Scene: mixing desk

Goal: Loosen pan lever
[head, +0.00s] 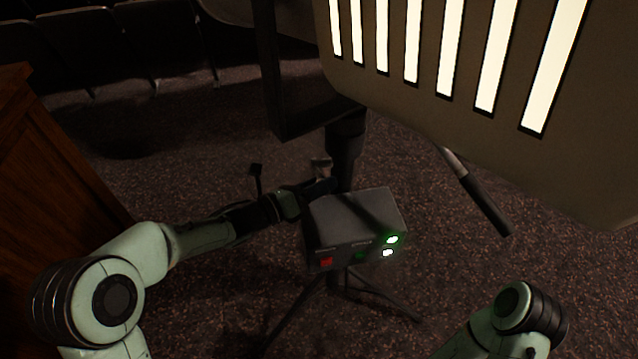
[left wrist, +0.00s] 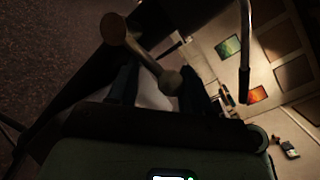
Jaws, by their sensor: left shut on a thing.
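My left gripper (head: 318,187) reaches in from the left to the dark stand post, just behind the grey control box. It is shut on the pan lever (left wrist: 147,58), a short pale rod with a round knob at its end. In the left wrist view the lever runs slantwise between my two dark fingers. In the head view a small pale part (head: 321,166) shows beside the post, perhaps the lever; my gripper and the dark hide most of it. My right gripper is out of view; only part of my right arm shows at the lower right.
A large light panel (head: 430,112) with bright bars fills the upper right on a dark yoke (head: 272,100). A dark-ended handle (head: 484,204) hangs below it. The grey control box (head: 355,210) has red and green lights. Tripod legs (head: 297,310) spread below. A wooden desk (head: 50,170) stands left.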

